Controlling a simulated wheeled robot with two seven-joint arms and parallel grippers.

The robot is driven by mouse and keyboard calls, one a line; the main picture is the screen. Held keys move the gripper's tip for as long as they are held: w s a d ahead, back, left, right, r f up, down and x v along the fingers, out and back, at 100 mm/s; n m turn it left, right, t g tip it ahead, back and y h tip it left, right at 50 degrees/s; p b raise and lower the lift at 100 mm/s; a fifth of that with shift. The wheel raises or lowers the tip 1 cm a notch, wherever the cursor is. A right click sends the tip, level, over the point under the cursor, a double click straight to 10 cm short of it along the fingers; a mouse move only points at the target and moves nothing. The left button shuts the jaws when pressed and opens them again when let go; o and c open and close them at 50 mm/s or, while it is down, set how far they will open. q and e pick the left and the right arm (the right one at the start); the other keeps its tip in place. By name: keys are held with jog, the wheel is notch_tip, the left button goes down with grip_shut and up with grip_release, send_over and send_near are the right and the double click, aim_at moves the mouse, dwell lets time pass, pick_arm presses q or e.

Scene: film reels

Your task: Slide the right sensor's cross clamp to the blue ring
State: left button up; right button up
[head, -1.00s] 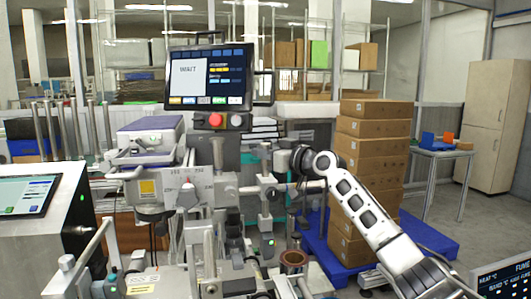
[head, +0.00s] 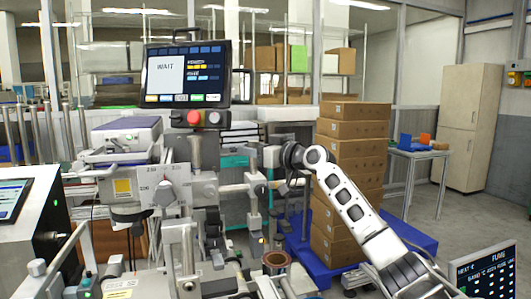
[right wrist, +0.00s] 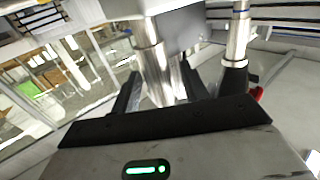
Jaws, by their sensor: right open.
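The machine's metal rods and clamps stand in the middle of the head view. A grey cross clamp (head: 254,188) sits on an upright rod there, left of my right wrist; I cannot tell for sure that it is the right sensor's. My right gripper (right wrist: 165,92) is open in the right wrist view, its dark fingers on either side of a shiny metal post (right wrist: 150,58). I cannot tell whether they touch it. In the head view my right gripper is mostly hidden behind my wrist. My left gripper is not in view.
A monitor (head: 187,75) reading WAIT stands above the machine. Stacked cartons (head: 350,130) on a blue pallet (head: 415,240) stand behind my right arm. Another post (right wrist: 238,40) stands right of the fingers. A side table (head: 418,153) is at the right.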

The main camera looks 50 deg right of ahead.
jog(key=shift+s+f, duration=0.15)
jog(key=shift+s, duration=0.3)
pick_arm(q)
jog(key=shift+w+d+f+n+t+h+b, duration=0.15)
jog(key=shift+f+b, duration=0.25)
jog(key=shift+b, duration=0.75)
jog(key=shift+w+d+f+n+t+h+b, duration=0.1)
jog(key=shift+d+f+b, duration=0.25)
jog(key=shift+b, duration=0.85)
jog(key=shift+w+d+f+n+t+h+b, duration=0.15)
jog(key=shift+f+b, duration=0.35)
jog(key=shift+b, duration=0.65)
pick_arm(e)
jog(key=s+d, duration=0.1)
jog(key=s, duration=1.3)
jog(key=shift+s+d, duration=0.15)
jog(key=shift+s, duration=0.25)
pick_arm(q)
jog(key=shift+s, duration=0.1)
